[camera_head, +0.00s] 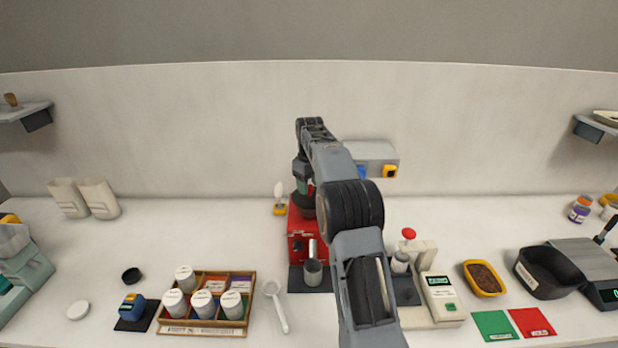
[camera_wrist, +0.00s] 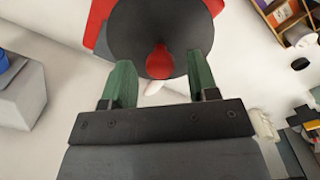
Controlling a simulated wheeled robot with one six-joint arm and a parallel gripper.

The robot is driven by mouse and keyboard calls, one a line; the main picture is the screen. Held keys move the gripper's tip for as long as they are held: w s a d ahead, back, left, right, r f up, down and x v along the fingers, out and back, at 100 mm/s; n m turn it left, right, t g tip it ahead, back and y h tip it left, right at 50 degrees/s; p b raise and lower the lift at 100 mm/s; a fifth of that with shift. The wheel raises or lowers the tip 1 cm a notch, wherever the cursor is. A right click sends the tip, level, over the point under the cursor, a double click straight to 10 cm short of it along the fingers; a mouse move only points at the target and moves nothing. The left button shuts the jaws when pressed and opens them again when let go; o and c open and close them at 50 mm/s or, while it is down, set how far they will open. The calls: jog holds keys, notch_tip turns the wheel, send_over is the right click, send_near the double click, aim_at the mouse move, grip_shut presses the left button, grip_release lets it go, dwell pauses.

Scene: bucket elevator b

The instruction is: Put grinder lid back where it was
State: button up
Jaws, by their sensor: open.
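The red grinder (camera_head: 300,235) stands on the bench behind my arm, with a dark round top (camera_head: 304,203). In the wrist view a dark round lid (camera_wrist: 130,35) with a red knob (camera_wrist: 160,60) sits over the red body (camera_wrist: 97,22). My gripper (camera_wrist: 160,75) is open, its two green fingers on either side of the knob, with visible gaps. In the head view my gripper (camera_head: 303,182) is just above the grinder's top. My arm hides part of the grinder's right side. I cannot tell how fully the lid is seated.
A metal cup (camera_head: 313,272) stands in front of the grinder. A wooden tray of jars (camera_head: 206,328) and a white spoon (camera_head: 279,308) are to the left. A white press-like device (camera_head: 435,298) is to the right. A grey wall box (camera_head: 372,152) is behind my arm.

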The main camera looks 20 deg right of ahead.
aim_at(310, 186)
notch_tip(310, 186, up, 8)
jog(key=shift+f, duration=0.15)
jog(key=shift+s+a+r, duration=0.1)
jog(key=shift+s+r, duration=0.05)
jog(key=shift+r, duration=0.35)
jog(key=s+a+r+m+t, duration=0.1)
jog(key=s+a+r, duration=0.25)
jog(key=s, duration=0.35)
jog(key=s+a+r+m+t, duration=0.1)
jog(key=s+a+r+t, duration=0.1)
jog(key=s+a, duration=0.3)
jog(key=s+a+f, duration=0.1)
jog(key=s+f, duration=0.2)
jog(key=s, duration=0.3)
jog(key=s+a+f+m+t, duration=0.1)
jog(key=s+f, duration=0.3)
jog(key=s, duration=0.3)
jog(key=s+a+f+m+t, duration=0.1)
jog(key=s+a+f, duration=0.1)
jog(key=s, duration=0.4)
jog(key=shift+s+f, duration=0.4)
jog(key=shift+f, duration=0.45)
